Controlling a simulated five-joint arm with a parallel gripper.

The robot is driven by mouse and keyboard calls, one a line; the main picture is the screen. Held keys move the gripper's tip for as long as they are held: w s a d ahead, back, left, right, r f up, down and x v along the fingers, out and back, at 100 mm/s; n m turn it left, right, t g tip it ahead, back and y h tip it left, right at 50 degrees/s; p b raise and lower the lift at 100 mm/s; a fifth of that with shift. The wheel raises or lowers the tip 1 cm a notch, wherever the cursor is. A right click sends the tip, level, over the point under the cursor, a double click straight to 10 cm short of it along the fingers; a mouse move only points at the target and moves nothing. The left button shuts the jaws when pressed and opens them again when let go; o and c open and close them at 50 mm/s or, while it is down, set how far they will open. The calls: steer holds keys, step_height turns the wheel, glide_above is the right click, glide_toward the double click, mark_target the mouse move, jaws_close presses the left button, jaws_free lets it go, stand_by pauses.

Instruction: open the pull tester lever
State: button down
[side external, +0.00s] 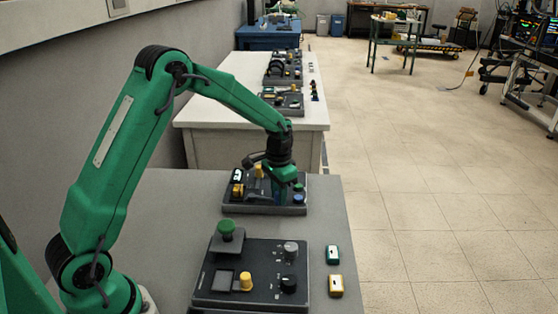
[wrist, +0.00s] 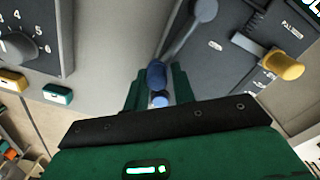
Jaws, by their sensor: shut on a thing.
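The pull tester (wrist: 235,75) is a dark grey panel at the upper right of the wrist view, with part of its label in sight. Its grey lever (wrist: 182,38) runs from a round pivot down to a blue handle (wrist: 157,74). My gripper (wrist: 157,88) has its green fingers on both sides of the blue handle and is shut on it. In the side view my gripper (side external: 279,196) points down at the right part of the far panel (side external: 240,208). There the lever is mostly hidden behind my gripper.
A yellow knob (wrist: 283,65) stands on the tester. A nearer panel (side external: 215,292) carries a green knob (side external: 226,228), a yellow knob (side external: 245,281) and dials. The grey tabletop left of the panels is clear.

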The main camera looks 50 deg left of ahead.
steer(key=n, duration=0.1)
steer(key=w+a+n, duration=0.1)
steer(key=n, duration=0.1)
steer(key=w+a+n, duration=0.1)
steer(key=shift+a+f+n, duration=0.2)
steer(key=shift+f+n, duration=0.05)
steer(key=shift+n, duration=0.15)
steer(key=a+n, duration=0.1)
steer(key=n, duration=0.1)
steer(key=shift+w+a+n, duration=0.3)
steer(key=shift+w+a, duration=0.05)
steer(key=shift+w+a+n, duration=0.15)
steer(key=shift+a+n, duration=0.65)
steer(key=shift+n, duration=0.5)
steer(key=c, duration=1.3)
jaws_free()
steer(key=shift+w+r, duration=0.1)
steer(key=shift+r, duration=0.1)
